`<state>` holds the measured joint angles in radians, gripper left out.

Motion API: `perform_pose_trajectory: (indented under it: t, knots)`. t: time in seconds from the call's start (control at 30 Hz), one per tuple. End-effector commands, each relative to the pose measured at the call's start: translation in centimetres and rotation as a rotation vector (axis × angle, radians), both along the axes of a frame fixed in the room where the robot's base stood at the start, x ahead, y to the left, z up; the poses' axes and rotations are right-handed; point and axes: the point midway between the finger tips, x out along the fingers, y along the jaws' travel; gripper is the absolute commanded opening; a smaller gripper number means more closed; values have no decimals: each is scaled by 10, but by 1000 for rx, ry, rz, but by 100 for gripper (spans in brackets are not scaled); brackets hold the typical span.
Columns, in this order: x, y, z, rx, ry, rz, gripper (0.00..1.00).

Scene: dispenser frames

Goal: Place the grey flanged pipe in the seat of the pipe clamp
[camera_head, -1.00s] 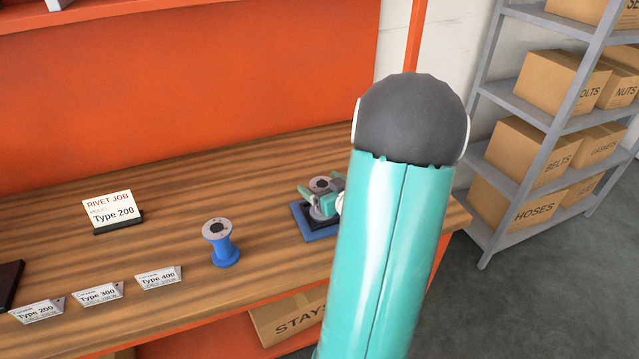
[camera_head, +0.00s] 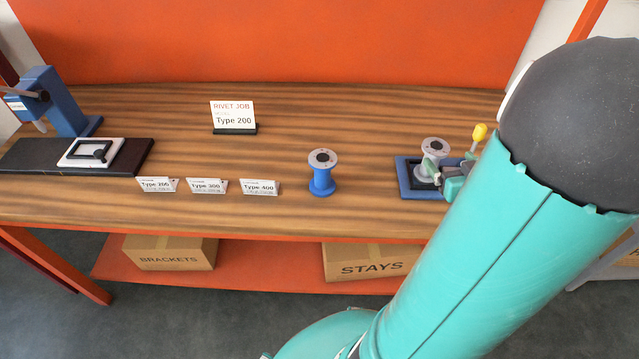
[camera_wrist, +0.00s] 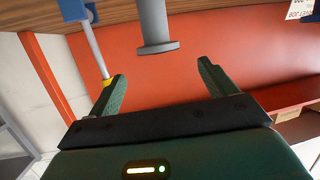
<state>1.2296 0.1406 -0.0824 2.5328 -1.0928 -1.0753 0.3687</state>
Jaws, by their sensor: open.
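The grey flanged pipe (camera_head: 435,147) stands upright at the pipe clamp, over its blue and dark base (camera_head: 403,188), at the right of the bench. Whether it sits fully in the seat cannot be told. The clamp's yellow-tipped lever (camera_head: 479,132) rises to its right. My gripper (camera_head: 440,173) is beside the pipe, partly hidden by my arm. In the wrist view, which is upside down, my gripper (camera_wrist: 160,83) is open. The grey pipe (camera_wrist: 153,22) and its flange appear ahead of and between the fingertips, with no visible grip. The yellow lever tip (camera_wrist: 106,79) appears near the left finger.
A blue flanged pipe (camera_head: 322,180) stands left of the clamp. Small type cards (camera_head: 207,186) and a Rivet Job sign (camera_head: 233,115) stand further left. A blue press (camera_head: 55,100) and black board are at the far left. An orange panel (camera_head: 280,40) backs the bench.

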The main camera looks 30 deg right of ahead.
Motion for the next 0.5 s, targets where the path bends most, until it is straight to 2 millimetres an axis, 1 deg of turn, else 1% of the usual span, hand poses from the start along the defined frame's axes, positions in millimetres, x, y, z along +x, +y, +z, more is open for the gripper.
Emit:
perform_pose_trajectory:
  t: [0.03, 0.1, 0.17, 0.2, 0.27, 0.37, 0.47, 0.5]
  knots:
    - [16, 5, 9, -32, 35, -1, 84]
    - [36, 11, 21, -68, 99, -24, 84]
    - [53, 20, 33, -91, 150, -47, 84]
    - [62, 28, 40, -103, 183, -61, 84]
    - [74, 43, 52, -111, 228, -81, 84]
    - [89, 75, 69, -104, 298, -99, 84]
    - [96, 116, 83, -72, 367, -96, 84]
    - [96, 135, 88, -54, 395, -86, 84]
